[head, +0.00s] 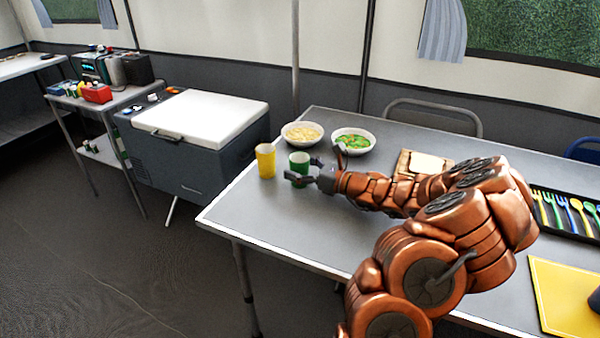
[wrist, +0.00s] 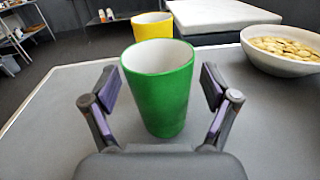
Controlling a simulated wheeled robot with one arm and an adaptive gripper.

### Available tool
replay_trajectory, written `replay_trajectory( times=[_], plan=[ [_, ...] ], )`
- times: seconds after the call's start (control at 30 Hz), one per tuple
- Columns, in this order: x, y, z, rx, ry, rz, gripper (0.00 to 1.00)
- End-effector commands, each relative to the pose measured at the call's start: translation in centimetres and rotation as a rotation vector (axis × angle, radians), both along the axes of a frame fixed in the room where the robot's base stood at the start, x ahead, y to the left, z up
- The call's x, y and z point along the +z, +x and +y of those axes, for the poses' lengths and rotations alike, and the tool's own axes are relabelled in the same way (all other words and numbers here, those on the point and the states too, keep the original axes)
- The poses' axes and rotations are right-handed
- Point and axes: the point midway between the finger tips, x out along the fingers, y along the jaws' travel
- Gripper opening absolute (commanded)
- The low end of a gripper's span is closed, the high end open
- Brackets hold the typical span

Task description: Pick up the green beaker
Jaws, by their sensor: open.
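The green beaker (head: 299,163) stands upright on the grey table, near its far left end. In the wrist view the green beaker (wrist: 160,90) stands between the two fingers of my gripper (wrist: 158,92), with a gap on each side. My gripper (head: 312,171) is open and low over the table, its fingers reaching either side of the beaker. The beaker is empty as far as its inside shows. Part of its right side is hidden by the gripper in the head view.
A yellow beaker (head: 265,161) stands just left of the green one. Two bowls, one with pale chips (head: 302,134) and one with green food (head: 353,141), stand behind. A wooden board (head: 405,165), a cutlery tray (head: 565,213) and a yellow mat (head: 565,297) lie rightward.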

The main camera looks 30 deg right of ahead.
Motion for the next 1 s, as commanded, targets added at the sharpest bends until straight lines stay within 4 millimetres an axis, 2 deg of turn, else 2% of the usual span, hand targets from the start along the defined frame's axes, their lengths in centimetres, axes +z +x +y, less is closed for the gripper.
replay_trajectory(
  times=[0.17, 0.73, 1.0],
  plan=[
    [0.0, -0.03, -0.06, -0.001, 0.0, 0.0, 0.84],
    [-0.02, -0.05, -0.1, -0.001, -0.001, 0.001, 0.24],
    [0.09, -0.06, -0.09, -0.001, -0.001, 0.001, 0.23]
  ],
)
